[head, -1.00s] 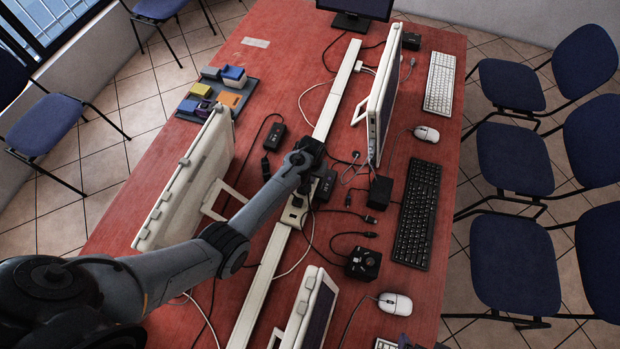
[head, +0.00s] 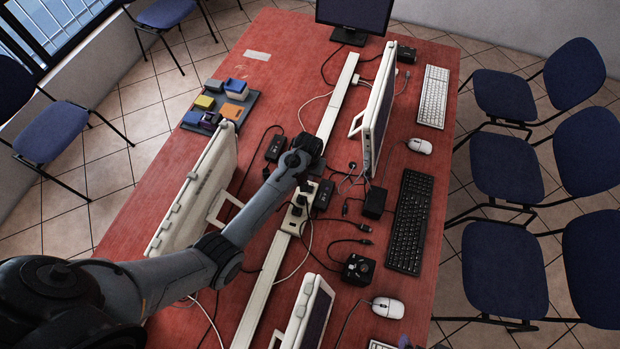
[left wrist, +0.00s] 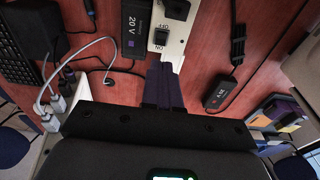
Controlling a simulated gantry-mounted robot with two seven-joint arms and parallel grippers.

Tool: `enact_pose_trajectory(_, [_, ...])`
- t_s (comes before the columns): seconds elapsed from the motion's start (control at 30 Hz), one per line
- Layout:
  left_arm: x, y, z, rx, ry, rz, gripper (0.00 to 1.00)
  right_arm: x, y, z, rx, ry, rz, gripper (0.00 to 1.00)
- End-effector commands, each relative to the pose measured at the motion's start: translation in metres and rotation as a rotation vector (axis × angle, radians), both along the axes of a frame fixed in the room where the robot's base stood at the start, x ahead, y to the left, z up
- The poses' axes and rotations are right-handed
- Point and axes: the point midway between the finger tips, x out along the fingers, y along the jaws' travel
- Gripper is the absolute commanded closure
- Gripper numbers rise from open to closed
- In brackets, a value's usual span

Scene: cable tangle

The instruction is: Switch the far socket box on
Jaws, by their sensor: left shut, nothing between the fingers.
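My left gripper (head: 312,145) reaches over the white cable channel in the middle of the table; its fingers (left wrist: 162,88) are shut and empty. In the left wrist view, a white socket box (left wrist: 161,48) with a black rocker switch (left wrist: 160,37) lies just beyond the fingertips, with an ON mark near them. A black plug sits in its upper part. In the head view, a socket box (head: 297,207) with a black plug shows on the channel, on the near side of the gripper. My gripper hides the channel below it. Which box is the far one I cannot tell. My right gripper does not show.
White screens stand left (head: 193,190) and right (head: 378,118) of the channel. Black power adapters (head: 276,148) and loose cables lie close by. A black keyboard (head: 410,222) is at the right, a tray of coloured blocks (head: 245,108) at the left. White plugs (left wrist: 52,112) show in the wrist view.

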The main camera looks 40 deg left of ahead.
Motion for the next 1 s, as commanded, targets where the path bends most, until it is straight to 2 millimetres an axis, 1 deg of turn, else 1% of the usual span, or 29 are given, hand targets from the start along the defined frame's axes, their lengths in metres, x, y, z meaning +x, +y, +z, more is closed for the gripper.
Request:
enact_pose_trajectory(0.03, [-0.001, 0.0, 0.008, 0.0, -0.001, -0.001, 1.0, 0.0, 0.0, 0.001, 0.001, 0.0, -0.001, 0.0])
enact_pose_trajectory(0.13, [-0.001, -0.001, 0.019, 0.001, -0.002, -0.001, 1.0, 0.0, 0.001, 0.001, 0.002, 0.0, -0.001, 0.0])
enact_pose_trajectory(0.33, [-0.002, -0.001, 0.031, 0.0, -0.001, -0.002, 1.0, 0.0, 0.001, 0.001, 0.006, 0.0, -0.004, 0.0])
enact_pose_trajectory(0.83, [-0.003, -0.002, 0.032, 0.0, 0.001, -0.002, 1.0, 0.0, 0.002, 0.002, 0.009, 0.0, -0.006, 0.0])
enact_pose_trajectory(0.93, [-0.01, -0.002, 0.027, 0.0, 0.016, -0.003, 1.0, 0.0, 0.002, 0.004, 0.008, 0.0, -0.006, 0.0])
enact_pose_trajectory(1.0, [-0.022, -0.001, 0.019, 0.0, 0.04, -0.002, 1.0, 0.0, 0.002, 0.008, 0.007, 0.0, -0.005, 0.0])
